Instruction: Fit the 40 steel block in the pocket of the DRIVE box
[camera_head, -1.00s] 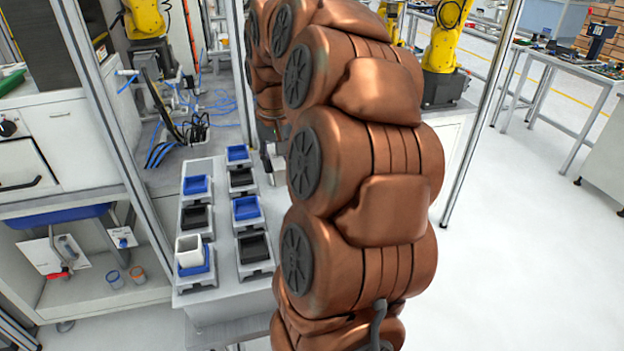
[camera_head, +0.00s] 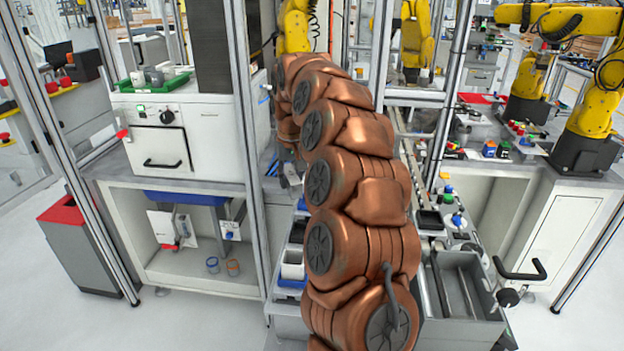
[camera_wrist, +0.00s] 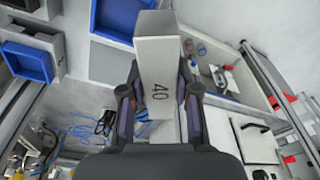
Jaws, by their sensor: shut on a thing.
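In the wrist view my gripper (camera_wrist: 158,98) is shut on a pale grey steel block (camera_wrist: 160,60) marked 40. The block lies between the two dark fingers and its far end sticks out beyond them. In the head view my copper-coloured arm hides most of the gripper, and I cannot make out the block there. No DRIVE label is readable in either view, so I cannot tell which container is the DRIVE box or where its pocket is.
Blue trays show in the wrist view at left (camera_wrist: 28,62) and at top (camera_wrist: 122,16). In the head view a white open container (camera_head: 292,264) stands left of my arm. A white cabinet (camera_head: 165,135) is at left and a grey drawer (camera_head: 460,290) at right.

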